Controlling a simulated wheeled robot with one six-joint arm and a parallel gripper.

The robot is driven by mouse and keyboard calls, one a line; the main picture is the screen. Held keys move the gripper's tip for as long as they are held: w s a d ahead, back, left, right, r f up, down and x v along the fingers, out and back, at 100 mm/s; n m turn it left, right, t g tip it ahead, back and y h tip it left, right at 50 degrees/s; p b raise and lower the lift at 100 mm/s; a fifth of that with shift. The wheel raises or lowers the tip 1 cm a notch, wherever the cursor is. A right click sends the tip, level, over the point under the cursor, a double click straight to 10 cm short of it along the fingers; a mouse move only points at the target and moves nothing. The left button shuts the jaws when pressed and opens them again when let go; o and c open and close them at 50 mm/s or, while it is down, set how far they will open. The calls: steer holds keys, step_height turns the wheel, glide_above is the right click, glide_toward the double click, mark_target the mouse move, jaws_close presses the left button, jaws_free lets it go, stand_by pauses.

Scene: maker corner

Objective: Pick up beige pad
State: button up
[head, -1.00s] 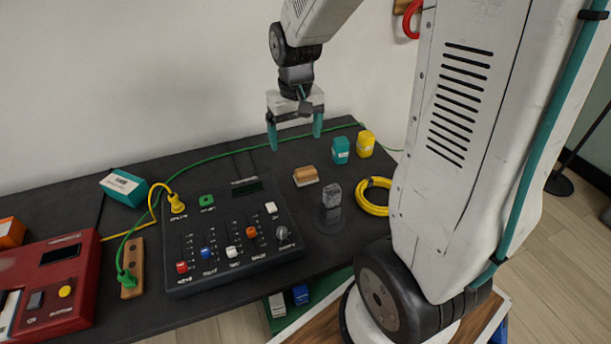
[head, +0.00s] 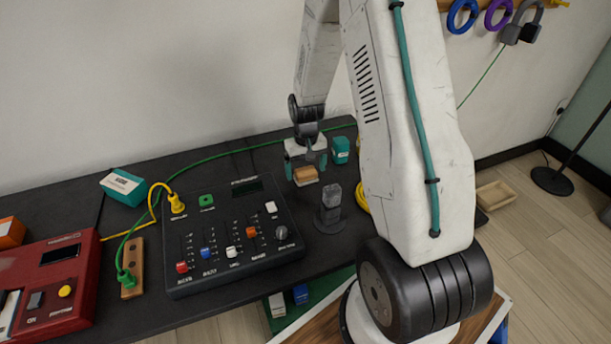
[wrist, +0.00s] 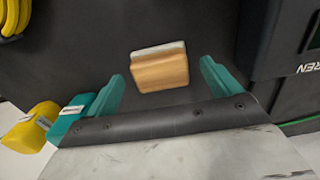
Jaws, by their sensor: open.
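The beige pad (head: 305,176), a small tan block with a pale layer along one side, lies on the black table to the right of the control panel. In the wrist view the pad (wrist: 160,69) appears ahead of and between the teal fingers. My gripper (head: 306,164) is open, low over the table at the pad, its fingers to either side in the head view. The wrist view shows my gripper (wrist: 161,78) with nothing held and a gap between each finger and the pad. I cannot tell the exact height of the fingertips.
A black control panel (head: 222,255) with sliders stands left of the pad. A grey knobbed stand (head: 328,212) is in front. A teal container (head: 340,150) and a yellow container (wrist: 33,125) are close by. A yellow cable coil (wrist: 14,14) lies near.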

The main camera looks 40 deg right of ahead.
mark_target(306, 170)
steer(key=shift+f, duration=0.85)
steer(key=c, duration=1.1)
steer(key=shift+r, duration=0.15)
steer(key=shift+c, duration=0.2)
step_height(306, 170, up, 18)
steer(key=shift+f, duration=0.1)
